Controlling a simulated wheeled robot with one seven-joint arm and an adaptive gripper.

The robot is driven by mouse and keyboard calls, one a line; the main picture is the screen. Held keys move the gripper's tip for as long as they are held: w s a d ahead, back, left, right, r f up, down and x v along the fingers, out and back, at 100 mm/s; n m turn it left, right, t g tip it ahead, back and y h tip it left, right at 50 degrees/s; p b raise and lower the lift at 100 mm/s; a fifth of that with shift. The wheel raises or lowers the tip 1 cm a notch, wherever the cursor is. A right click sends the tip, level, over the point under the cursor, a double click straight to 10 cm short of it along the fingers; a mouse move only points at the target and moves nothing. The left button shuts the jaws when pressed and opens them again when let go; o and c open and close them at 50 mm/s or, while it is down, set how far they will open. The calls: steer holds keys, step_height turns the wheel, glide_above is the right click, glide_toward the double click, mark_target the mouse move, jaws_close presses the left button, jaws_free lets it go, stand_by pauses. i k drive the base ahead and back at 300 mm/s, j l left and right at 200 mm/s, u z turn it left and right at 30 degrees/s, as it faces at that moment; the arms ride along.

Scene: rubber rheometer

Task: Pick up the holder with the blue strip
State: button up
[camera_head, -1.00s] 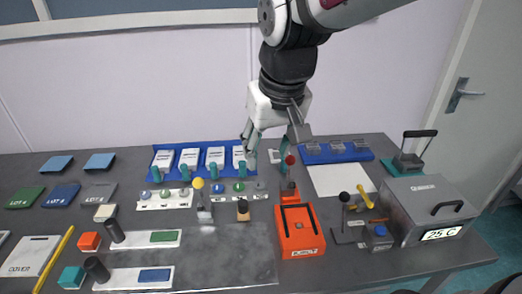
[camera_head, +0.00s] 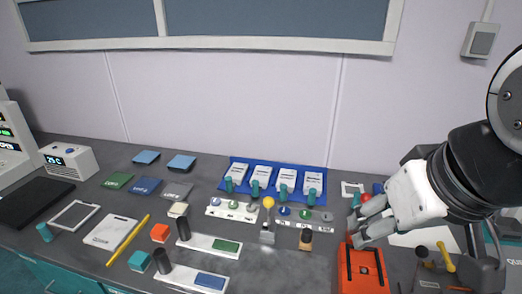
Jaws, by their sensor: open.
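The holder with the blue strip (camera_head: 183,276) is a flat white plate at the front of the table. A blue strip (camera_head: 210,280) lies at its right end and a dark upright cylinder (camera_head: 162,261) is at its left end. A similar holder with a green strip (camera_head: 205,243) lies just behind it. My gripper (camera_head: 357,222) is at the right of the view, its fingers apart and pointing left, above the area of the red-orange box. It is empty and well to the right of the blue-strip holder.
A red-orange box (camera_head: 366,265) stands below my gripper. A yellow-knobbed stand (camera_head: 268,228) is right of the holders. A blue tray (camera_head: 274,187) is behind.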

mark_target(201, 281)
steer(key=u, duration=0.4)
steer(key=i+l+u, duration=0.1)
steer(key=u, duration=0.3)
steer(key=i+l+u, duration=0.1)
steer(key=u, duration=0.3)
